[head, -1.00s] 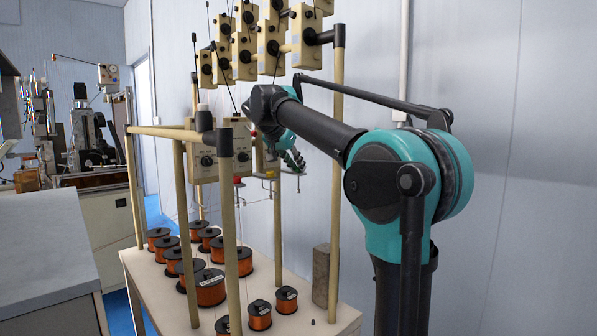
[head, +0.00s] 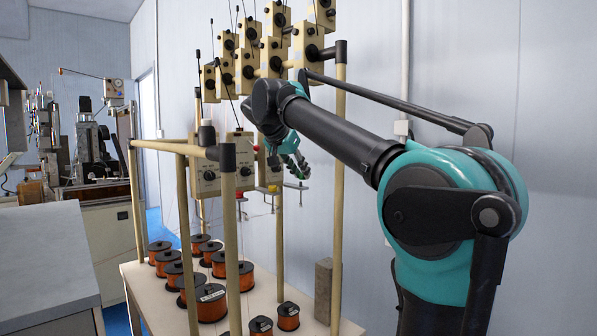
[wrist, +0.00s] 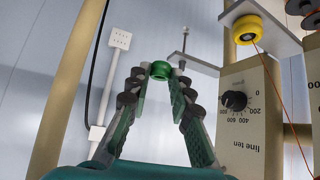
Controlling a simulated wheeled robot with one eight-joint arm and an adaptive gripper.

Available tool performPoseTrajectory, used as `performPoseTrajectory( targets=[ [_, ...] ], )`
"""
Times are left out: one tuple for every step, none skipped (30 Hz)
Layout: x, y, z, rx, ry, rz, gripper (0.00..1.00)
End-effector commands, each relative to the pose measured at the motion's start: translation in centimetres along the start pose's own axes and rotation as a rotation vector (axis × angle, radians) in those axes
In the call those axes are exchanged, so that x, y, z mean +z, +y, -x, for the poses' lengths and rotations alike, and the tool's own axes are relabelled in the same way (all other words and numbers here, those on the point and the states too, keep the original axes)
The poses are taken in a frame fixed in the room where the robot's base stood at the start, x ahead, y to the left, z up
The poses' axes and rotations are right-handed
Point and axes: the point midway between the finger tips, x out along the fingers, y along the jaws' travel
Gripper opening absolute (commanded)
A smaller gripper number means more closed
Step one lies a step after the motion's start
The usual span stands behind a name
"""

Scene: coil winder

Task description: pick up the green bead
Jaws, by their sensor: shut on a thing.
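The green bead (wrist: 160,70) is a small ring-shaped piece with a dark hole, held at the tips of my gripper in the wrist view. My gripper (wrist: 161,80) is shut on it, with the green pads of its two fingers on either side. In the head view my gripper (head: 298,168) points down and to the right, beside the hanging metal brackets.
A yellow wheel (wrist: 248,29) sits on a metal bracket above the "line ten" box (wrist: 245,115), right of my gripper. Tan posts (head: 230,240) frame the rack. Several copper spools (head: 211,304) stand on the table below. The wall behind has a white socket (wrist: 120,39).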

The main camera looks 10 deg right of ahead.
Motion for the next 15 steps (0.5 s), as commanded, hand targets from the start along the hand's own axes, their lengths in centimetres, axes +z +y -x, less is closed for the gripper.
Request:
performPoseTrajectory(
  targets=[
    [0.8, 0.8, 0.7, -0.002, 0.000, 0.001, 0.12],
    [1.2, 1.1, 1.1, -0.003, 0.000, 0.001, 0.12],
    [1.7, 1.7, 1.7, -0.003, 0.000, 0.002, 0.12],
    [2.0, 2.1, 2.0, -0.002, 0.000, 0.002, 0.12],
    [2.4, 2.5, 2.4, -0.002, -0.001, 0.002, 0.12],
    [2.9, 3.0, 2.9, -0.003, -0.001, 0.002, 0.12],
    [3.3, 3.4, 3.2, -0.003, 0.000, 0.001, 0.12],
    [3.6, 3.7, 3.5, -0.003, 0.000, 0.001, 0.12],
    [4.0, 4.2, 4.0, -0.003, 0.000, 0.002, 0.12],
    [4.3, 4.5, 4.3, -0.003, 0.000, 0.002, 0.12],
    [4.6, 4.8, 4.5, -0.002, 0.000, 0.002, 0.12],
    [4.9, 5.2, 4.9, -0.002, 0.000, 0.001, 0.12],
    [5.2, 5.4, 5.1, -0.002, 0.000, 0.001, 0.12],
    [5.4, 5.6, 5.3, -0.002, 0.000, 0.001, 0.12],
    [5.6, 5.9, 5.6, -0.002, 0.000, 0.002, 0.12]
  ],
)
